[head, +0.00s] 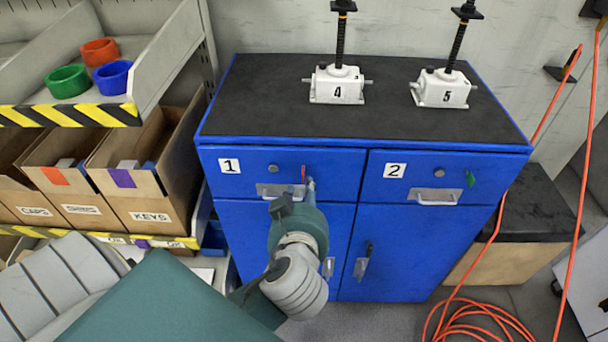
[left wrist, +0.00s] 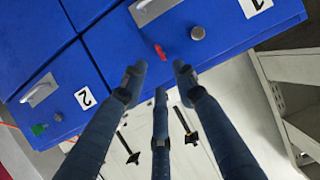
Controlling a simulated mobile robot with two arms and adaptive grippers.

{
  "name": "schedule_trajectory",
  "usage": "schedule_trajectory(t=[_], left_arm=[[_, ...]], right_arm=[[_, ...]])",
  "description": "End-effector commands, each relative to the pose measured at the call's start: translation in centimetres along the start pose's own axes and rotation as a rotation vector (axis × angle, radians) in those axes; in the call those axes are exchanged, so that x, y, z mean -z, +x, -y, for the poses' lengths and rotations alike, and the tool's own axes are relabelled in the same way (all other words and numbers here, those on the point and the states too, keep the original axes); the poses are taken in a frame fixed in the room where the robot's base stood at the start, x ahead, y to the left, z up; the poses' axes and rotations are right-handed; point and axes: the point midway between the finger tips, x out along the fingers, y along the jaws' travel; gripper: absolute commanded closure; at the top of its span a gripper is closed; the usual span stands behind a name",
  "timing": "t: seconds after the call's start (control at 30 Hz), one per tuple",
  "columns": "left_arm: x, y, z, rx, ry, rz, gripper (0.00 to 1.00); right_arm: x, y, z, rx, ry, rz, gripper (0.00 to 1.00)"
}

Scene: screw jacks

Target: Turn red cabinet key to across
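The red key (head: 303,173) sits in the front of drawer 1 (head: 240,183) on the blue cabinet. Its flat head stands upright, in line with the drawer's height. In the left wrist view the red key (left wrist: 160,51) shows just beyond the fingertips. My left gripper (head: 310,184) is in front of drawer 1, close to the key and slightly right of it. In the left wrist view the three fingers of my left gripper (left wrist: 159,72) are spread with nothing between them. I see no contact with the key. My right gripper is not in view.
Drawer 1 has a round knob (head: 272,169) and a metal handle (head: 268,189) beside the key. Drawer 2 has a green key (head: 470,179). Two screw jacks (head: 338,85) (head: 443,89) stand on the black top. A shelf with bins (head: 145,190) is at left; an orange hose (head: 480,322) lies at right.

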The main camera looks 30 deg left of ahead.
Motion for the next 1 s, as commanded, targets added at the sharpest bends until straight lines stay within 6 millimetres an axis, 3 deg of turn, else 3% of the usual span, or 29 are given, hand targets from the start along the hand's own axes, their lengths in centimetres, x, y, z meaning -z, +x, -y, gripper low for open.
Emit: schedule_trajectory(t=[0.2, 0.4, 0.6, 0.87, 1.0], left_arm=[[0.3, 4.3, 0.1, 0.003, 0.007, -0.002, 0.71], [0.1, 7.4, 0.1, 0.001, 0.006, 0.000, 0.71], [0.0, 8.8, 0.0, 0.000, 0.003, 0.002, 0.71], [-0.1, 8.9, 0.0, -0.001, 0.003, 0.002, 0.71], [-0.1, 8.9, 0.0, -0.001, 0.003, 0.002, 0.97]], right_arm=[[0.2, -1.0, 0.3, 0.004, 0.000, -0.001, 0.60], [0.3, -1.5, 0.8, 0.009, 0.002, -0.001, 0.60], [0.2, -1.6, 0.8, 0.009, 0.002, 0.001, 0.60], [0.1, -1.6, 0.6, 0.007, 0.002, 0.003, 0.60], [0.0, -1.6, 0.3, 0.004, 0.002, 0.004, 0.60]])
